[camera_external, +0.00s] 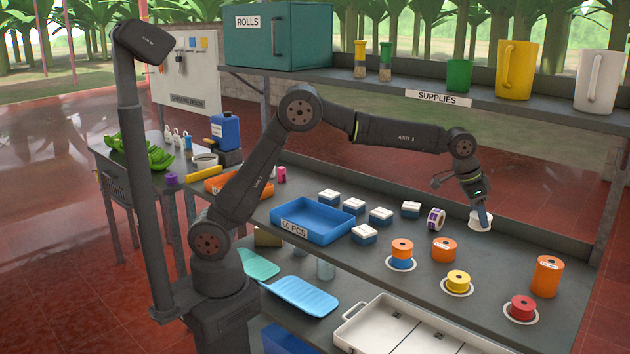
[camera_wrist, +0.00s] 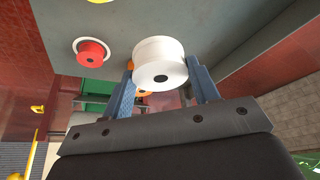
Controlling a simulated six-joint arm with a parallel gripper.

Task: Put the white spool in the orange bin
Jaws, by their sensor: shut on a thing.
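The white spool (camera_wrist: 158,62) sits between the two blue fingers of my gripper (camera_wrist: 165,85) in the wrist view, its round end with a dark centre hole facing the camera. In the external view my gripper (camera_external: 483,214) points down at the back right of the bench, shut on the white spool (camera_external: 480,224), which is partly hidden by the fingers. I cannot tell whether the spool touches the bench. The orange bin (camera_external: 212,187), a shallow tray, lies far to the left, behind my arm and partly hidden by it.
A blue tray (camera_external: 301,238) marked "60 PCS" and several small boxes lie left of the gripper. A purple-and-white roll (camera_external: 436,219) stands close beside it. Orange (camera_external: 444,254), yellow (camera_external: 458,282) and red (camera_external: 521,306) spools stand in front. The supply shelf (camera_external: 400,90) runs above.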

